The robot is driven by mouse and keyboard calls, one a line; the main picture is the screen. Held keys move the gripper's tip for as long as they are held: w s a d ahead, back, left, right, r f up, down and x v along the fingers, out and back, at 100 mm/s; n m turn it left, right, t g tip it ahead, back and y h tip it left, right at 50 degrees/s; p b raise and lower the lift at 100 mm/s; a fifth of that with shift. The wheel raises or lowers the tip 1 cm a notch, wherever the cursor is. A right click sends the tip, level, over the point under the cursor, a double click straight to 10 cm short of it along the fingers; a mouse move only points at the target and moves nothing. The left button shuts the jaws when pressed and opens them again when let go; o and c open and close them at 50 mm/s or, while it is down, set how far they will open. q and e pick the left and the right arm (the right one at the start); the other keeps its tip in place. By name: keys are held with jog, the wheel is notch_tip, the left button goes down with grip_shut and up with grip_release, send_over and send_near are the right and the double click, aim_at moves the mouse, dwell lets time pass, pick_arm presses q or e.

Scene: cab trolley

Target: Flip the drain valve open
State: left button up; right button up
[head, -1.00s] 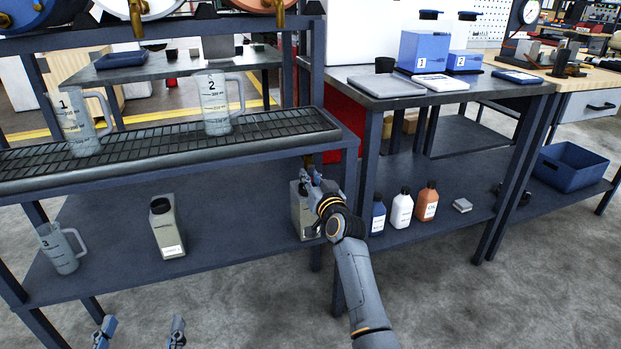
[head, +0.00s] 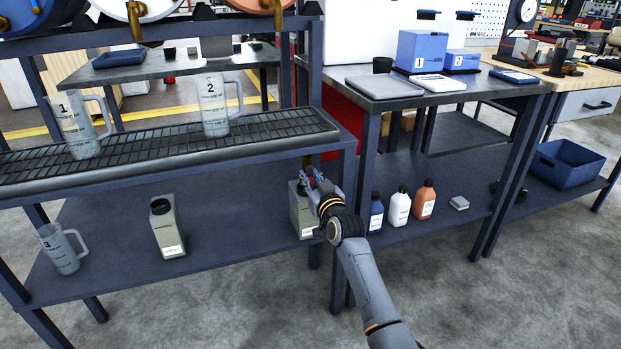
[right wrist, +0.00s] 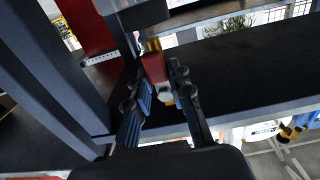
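The drain valve shows in the right wrist view as a red lever (right wrist: 154,68) with brass fittings around it. In the head view a small brass piece of the valve (head: 307,161) hangs under the right end of the drip tray (head: 331,131); its lever is mostly hidden by my right gripper. My right gripper (head: 313,181) is just below it. In the right wrist view the two fingers of the gripper (right wrist: 162,84) stand apart, one on each side of the lever; contact is unclear. My left gripper is out of view.
A grey canister (head: 301,212) stands right behind my right gripper on the lower shelf (head: 230,224). The rack's corner post (head: 368,150) is close on the right. Jugs 1 (head: 75,128) and 2 (head: 213,106) stand on the tray. Small bottles (head: 400,207) stand right of my wrist.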

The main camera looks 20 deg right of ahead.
jog(key=shift+o, duration=1.3)
jog(key=shift+s, duration=0.1)
jog(key=s, duration=1.2)
jog(key=shift+d, duration=0.25)
jog(key=shift+w, duration=0.1)
